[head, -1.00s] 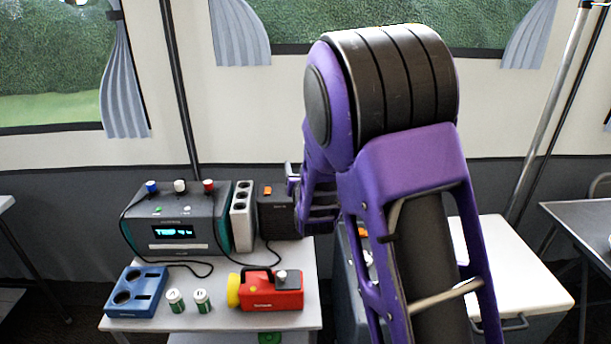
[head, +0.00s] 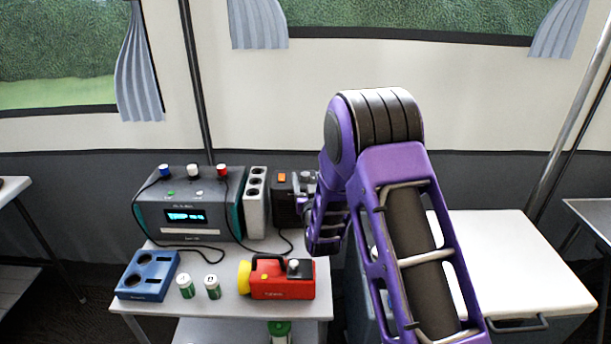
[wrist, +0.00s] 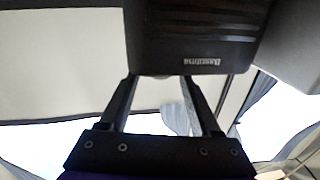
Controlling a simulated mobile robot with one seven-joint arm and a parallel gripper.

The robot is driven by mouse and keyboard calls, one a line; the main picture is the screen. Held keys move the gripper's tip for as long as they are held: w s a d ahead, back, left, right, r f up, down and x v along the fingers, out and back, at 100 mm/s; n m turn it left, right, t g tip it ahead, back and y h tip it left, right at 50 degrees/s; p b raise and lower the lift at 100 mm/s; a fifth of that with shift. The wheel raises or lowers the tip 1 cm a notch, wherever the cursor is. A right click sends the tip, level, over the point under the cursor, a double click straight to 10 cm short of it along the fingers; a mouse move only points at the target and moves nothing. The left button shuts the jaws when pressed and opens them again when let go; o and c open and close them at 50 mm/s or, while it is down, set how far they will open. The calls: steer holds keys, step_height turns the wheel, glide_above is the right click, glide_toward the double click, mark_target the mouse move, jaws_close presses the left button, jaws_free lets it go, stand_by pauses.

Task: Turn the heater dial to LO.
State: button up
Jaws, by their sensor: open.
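A dark box with an orange switch (head: 283,195), which looks like the heater, stands at the back right of the small table. My gripper (head: 308,182) is at its upper right side in the head view, partly hidden by my arm. In the wrist view a dark vented body (wrist: 195,38) with an upside-down label fills the top. My gripper (wrist: 160,78) shows there with its two fingers apart, tips at the body's edge. A small rounded bit shows between the tips, perhaps the dial. I cannot read its setting or tell whether the fingers touch it.
A grey unit with three coloured knobs (head: 180,215) and a socket strip (head: 256,202) stand left of the box. A blue holder (head: 147,276), small green-and-white cans (head: 186,287) and a red lamp (head: 284,285) lie in front. A white-topped cabinet (head: 490,260) is at right.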

steer(key=shift+w+a, duration=0.2)
steer(key=shift+w, duration=1.2)
jaws_close()
